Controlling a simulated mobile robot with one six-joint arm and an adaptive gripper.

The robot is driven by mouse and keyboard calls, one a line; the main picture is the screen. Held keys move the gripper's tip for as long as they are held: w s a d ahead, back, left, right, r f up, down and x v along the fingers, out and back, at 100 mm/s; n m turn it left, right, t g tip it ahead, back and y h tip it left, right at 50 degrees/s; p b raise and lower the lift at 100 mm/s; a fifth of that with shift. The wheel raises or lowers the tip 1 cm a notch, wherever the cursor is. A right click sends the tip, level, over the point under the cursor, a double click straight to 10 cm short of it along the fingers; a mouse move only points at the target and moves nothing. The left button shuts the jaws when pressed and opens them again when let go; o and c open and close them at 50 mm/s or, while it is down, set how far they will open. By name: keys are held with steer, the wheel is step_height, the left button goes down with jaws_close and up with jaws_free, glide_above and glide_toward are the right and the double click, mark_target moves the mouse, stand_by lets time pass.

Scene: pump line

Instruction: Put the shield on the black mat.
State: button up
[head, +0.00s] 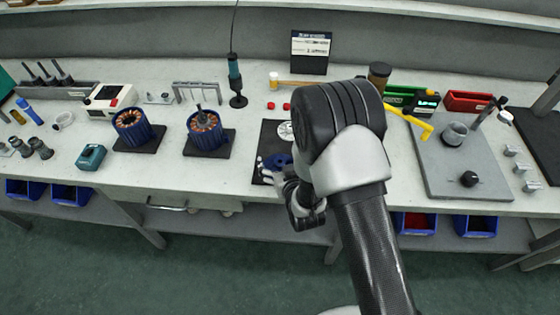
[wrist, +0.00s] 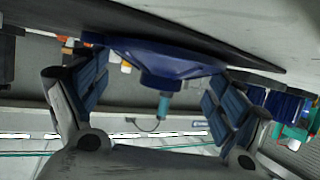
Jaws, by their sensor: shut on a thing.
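The shield (head: 278,160) is a dark blue, dish-shaped part, partly hidden by my arm in the head view. In the wrist view the blue shield (wrist: 165,60) is between my fingers, with a short hub at its centre. My gripper (wrist: 157,78) is shut on it; the gripper also shows in the head view (head: 268,172). The black mat (head: 268,138) lies on the bench, its right part hidden behind my arm. In the wrist view the dark mat (wrist: 215,43) is close against the shield's wide side. I cannot tell whether they touch.
A pale round part (head: 285,131) lies on the mat. Two blue motor housings (head: 132,127) (head: 205,130) stand on dark bases to the left. A yellow tool (head: 412,121) and a large grey plate (head: 440,165) are to the right. Small red caps (head: 271,105) lie behind the mat.

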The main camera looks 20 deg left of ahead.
steer(key=o, duration=0.8)
steer(key=shift+f, duration=0.1)
steer(key=shift+r, duration=0.2)
steer(key=shift+r+p, duration=1.55)
steer(key=shift+r, duration=1.3)
